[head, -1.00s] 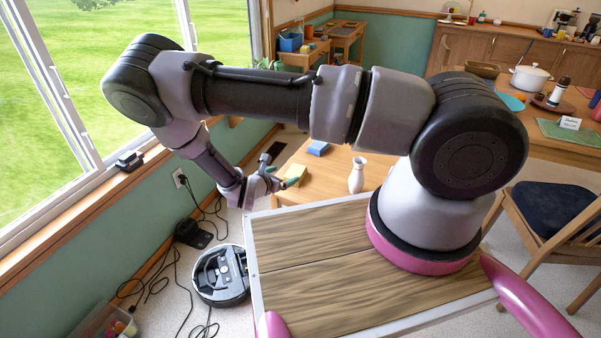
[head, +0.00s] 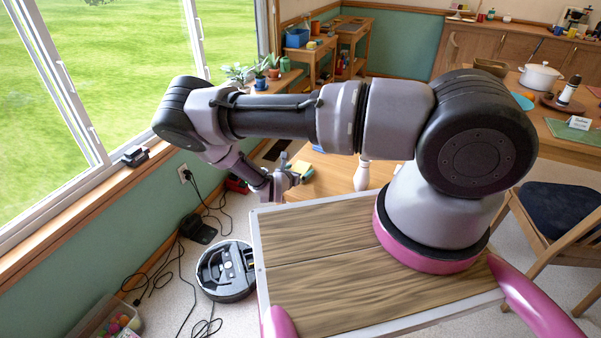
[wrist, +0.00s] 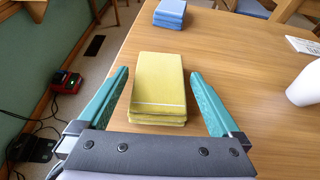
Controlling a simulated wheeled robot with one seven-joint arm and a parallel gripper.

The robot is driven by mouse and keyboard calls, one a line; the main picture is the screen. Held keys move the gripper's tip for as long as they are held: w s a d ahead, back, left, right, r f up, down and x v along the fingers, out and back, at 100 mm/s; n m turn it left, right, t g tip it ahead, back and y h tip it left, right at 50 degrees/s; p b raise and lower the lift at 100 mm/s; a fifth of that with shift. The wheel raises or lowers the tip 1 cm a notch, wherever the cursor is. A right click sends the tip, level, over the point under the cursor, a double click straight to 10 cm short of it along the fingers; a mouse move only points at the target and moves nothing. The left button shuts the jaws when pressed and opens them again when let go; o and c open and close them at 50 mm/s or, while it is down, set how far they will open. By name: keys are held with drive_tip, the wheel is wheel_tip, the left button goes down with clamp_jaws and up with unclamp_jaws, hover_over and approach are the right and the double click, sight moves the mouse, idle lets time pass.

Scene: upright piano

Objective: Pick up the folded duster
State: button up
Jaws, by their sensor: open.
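The folded duster (wrist: 158,85) is a yellow, layered cloth block lying flat on the wooden table in the wrist view. In the head view only a small yellow part (head: 302,168) shows beside my gripper (head: 291,176). In the wrist view my gripper (wrist: 159,76) is open, with one teal finger on each side of the duster. A gap shows between the duster and each finger. The fingers are not closed on it, and I cannot tell their exact height above the table.
A blue folded block (wrist: 170,13) lies farther back on the table (wrist: 235,60). A white vase (head: 362,176) stands to the right and shows partly in the wrist view (wrist: 304,85). A white card (wrist: 303,46) lies nearby. A robot vacuum (head: 226,270) and cables are on the floor.

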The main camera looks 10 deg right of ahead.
sight(300, 168)
drive_tip(key=shift+x, duration=0.8)
drive_tip(key=c, duration=1.3)
wheel_tip(300, 168, up, 10)
